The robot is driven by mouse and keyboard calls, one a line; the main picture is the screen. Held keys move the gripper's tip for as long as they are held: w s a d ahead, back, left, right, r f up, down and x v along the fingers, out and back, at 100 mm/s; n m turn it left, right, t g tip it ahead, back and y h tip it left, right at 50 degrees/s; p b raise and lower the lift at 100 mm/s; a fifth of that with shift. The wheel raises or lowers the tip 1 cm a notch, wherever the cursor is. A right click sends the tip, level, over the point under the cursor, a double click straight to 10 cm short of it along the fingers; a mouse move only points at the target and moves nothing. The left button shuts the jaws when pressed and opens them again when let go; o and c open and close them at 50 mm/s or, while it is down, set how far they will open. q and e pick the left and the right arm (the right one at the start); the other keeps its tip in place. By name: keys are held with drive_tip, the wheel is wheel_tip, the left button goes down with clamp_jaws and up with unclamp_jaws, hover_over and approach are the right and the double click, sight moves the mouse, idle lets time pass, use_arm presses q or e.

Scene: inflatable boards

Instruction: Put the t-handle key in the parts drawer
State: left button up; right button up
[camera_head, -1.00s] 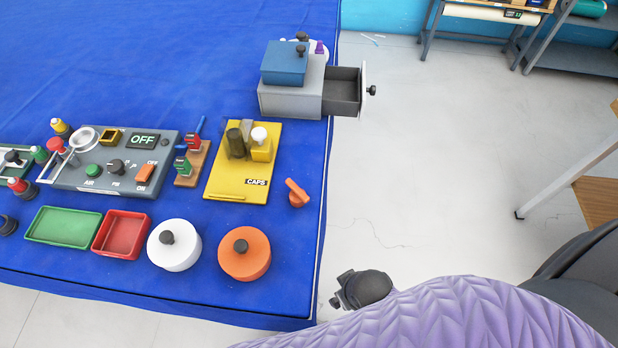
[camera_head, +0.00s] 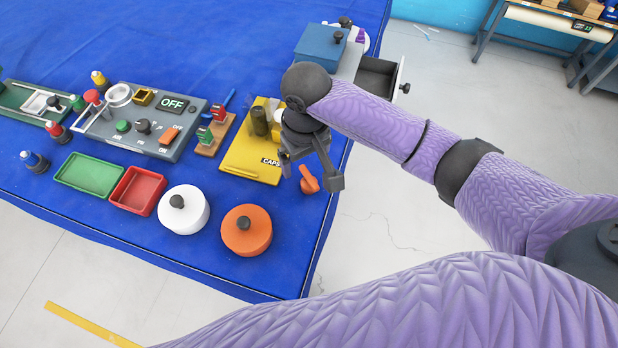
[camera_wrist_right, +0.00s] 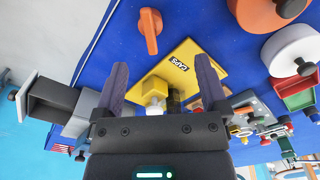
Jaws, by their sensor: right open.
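The orange t-handle key (camera_head: 309,180) lies on the blue table near its right edge, below the yellow CAPS board. It also shows at the top of the right wrist view (camera_wrist_right: 150,30). The parts drawer (camera_head: 378,78) is pulled out from a grey cabinet at the table's far right edge; its dark inside shows partly, behind my arm. In the right wrist view the drawer (camera_wrist_right: 50,103) is at the left. My right gripper (camera_head: 310,174) is open and empty, above the table by the key. Its fingers (camera_wrist_right: 161,66) point towards the CAPS board, with the key beyond them. My left gripper is out of view.
A blue box (camera_head: 322,48) sits on the cabinet. The CAPS board (camera_head: 248,158) with upright pieces is left of my right gripper. An orange round lidded pot (camera_head: 246,232) and a white one (camera_head: 184,211) stand nearer. Floor is clear right of the table.

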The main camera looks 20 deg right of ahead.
sight(310, 178)
drive_tip(key=shift+w+d+f, duration=0.2)
drive_tip(key=shift+d, duration=0.1)
drive_tip(key=f+b, duration=0.1)
drive_tip(key=f, duration=0.2)
drive_tip(key=f+b, duration=0.1)
drive_tip(key=f, duration=0.2)
drive_tip(key=f+b, duration=0.1)
drive_tip(key=f, duration=0.2)
drive_tip(key=shift+w+d, duration=0.1)
drive_tip(key=shift+d, duration=0.2)
drive_tip(key=c, duration=1.2)
clamp_jaws()
